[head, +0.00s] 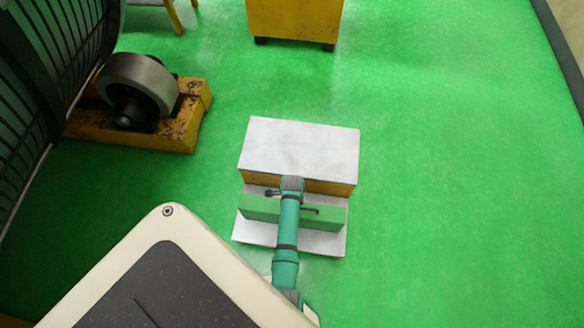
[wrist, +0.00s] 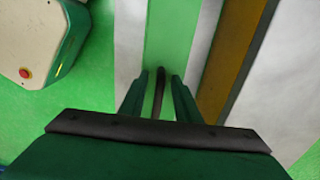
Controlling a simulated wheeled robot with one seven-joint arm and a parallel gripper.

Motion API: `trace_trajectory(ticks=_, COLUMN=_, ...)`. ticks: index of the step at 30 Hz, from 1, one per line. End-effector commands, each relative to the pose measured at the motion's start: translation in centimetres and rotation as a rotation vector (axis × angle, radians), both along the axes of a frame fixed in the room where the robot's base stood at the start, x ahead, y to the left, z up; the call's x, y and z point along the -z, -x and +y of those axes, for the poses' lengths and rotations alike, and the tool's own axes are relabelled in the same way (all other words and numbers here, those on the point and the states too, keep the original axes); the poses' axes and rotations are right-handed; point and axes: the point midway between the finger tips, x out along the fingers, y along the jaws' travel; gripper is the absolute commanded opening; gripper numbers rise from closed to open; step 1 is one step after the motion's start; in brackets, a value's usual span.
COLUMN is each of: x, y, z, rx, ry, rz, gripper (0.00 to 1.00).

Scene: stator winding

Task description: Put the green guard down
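The green guard (head: 258,208) is a long green block with a thin dark handle (head: 312,210). In the head view it lies lengthwise over the lower white ledge (head: 258,236), in front of the taller white-topped block. It looks level; whether its underside touches the ledge is hidden. In the wrist view the guard (wrist: 172,35) is a green band between white strips. My gripper (wrist: 160,78) is over the guard's middle. Its two green fingers stand on either side of the dark handle (wrist: 159,90), with a visible gap on each side. My arm covers part of the guard.
The taller white-topped block (head: 300,145) with a yellow side stands directly behind the guard. A metal ring (head: 150,80) sits on a worn yellow stand (head: 180,130) at the left. A yellow cabinet (head: 295,18) stands at the back. The green floor at the right is clear.

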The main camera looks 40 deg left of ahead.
Motion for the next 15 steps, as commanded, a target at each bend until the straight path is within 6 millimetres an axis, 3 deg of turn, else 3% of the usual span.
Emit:
trace_trajectory(ticks=8, x=-1.2, y=-0.1, z=0.0, rx=0.001, ry=-0.002, rz=-0.003, gripper=0.29)
trace_trajectory(ticks=15, x=-5.7, y=-0.1, z=0.0, rx=0.001, ry=-0.003, rz=-0.003, gripper=0.29)
